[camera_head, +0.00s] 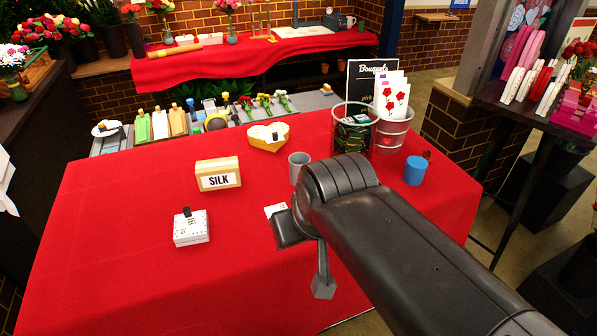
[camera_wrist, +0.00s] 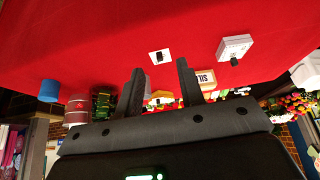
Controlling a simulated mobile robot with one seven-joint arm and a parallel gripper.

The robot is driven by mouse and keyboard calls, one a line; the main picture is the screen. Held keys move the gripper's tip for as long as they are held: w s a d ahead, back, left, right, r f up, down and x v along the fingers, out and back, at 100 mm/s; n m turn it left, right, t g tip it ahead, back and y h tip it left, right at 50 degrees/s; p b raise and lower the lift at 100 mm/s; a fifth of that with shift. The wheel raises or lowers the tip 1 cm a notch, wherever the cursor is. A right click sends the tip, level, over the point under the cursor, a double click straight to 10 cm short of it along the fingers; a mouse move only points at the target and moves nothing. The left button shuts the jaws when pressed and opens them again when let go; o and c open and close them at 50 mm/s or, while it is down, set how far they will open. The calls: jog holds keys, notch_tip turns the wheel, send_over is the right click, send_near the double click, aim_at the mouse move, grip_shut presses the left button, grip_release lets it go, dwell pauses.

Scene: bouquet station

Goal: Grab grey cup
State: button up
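The grey cup (camera_head: 299,165) stands upright on the red-covered table, just left of my arm's wrist in the head view. My gripper (camera_head: 306,256) is over the table's near part, nearer the camera than the cup and apart from it. In the wrist view my gripper (camera_wrist: 160,66) shows two dark fingers spread apart with nothing held between them.
A SILK box (camera_head: 218,174), a white box (camera_head: 191,228) and a yellow heart-shaped box (camera_head: 268,137) lie left. A small white card (camera_head: 275,210) is beside my gripper. A blue cup (camera_head: 415,171), wire basket (camera_head: 354,130) and metal bucket (camera_head: 391,135) stand right. The front left table is clear.

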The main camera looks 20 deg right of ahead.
jog(key=shift+o, duration=0.5)
jog(key=o, duration=0.9)
jog(key=m+y, duration=0.2)
jog(key=m, duration=2.9)
send_near(297, 160)
jog(key=shift+m+y, duration=0.3)
jog(key=x, duration=0.3)
jog(key=s+x, duration=0.1)
jog(key=x, duration=0.5)
jog(key=shift+s+a+f, duration=0.15)
jog(key=shift+a+f, duration=0.05)
jog(key=shift+f, duration=0.3)
